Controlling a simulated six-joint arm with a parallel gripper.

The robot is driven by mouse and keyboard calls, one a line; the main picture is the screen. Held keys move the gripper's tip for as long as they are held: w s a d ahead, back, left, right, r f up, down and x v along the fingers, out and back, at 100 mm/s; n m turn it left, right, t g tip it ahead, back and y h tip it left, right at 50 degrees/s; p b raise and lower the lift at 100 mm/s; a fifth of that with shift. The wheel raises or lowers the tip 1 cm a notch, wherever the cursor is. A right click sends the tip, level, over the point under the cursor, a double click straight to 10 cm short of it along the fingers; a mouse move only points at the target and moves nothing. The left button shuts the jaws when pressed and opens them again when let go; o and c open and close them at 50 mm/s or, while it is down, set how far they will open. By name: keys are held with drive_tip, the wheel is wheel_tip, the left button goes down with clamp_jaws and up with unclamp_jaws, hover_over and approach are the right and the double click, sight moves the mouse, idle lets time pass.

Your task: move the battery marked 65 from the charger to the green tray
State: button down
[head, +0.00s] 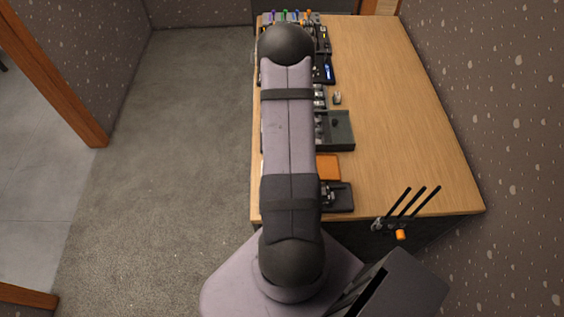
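My arm reaches over the left side of the wooden table and hides much of what stands there. My gripper cannot be made out; it is hidden behind the arm or too small to tell. I cannot make out a battery marked 65, and no number is readable. No bright green tray shows. A dark grey-green open box (343,142) sits right of my arm, partly hidden, with a dark thing in it. A black device with small upright parts (338,197) stands near the front edge, partly behind my arm; I cannot tell whether it is the charger.
An orange item (328,167) lies behind the black device. A small grey object (337,98) stands alone. A black device with a blue light (325,70) and coloured knobs (290,16) are farther back. Black rods (410,203) rise at the front right. The right side of the table (405,120) is clear.

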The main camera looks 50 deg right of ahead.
drive_tip(key=shift+f, duration=0.35)
drive_tip(key=shift+f, duration=0.15)
drive_tip(key=c, duration=1.7)
unclamp_jaws()
wheel_tip(320, 180, up, 12)
drive_tip(key=b, duration=0.3)
drive_tip(key=shift+r, duration=0.2)
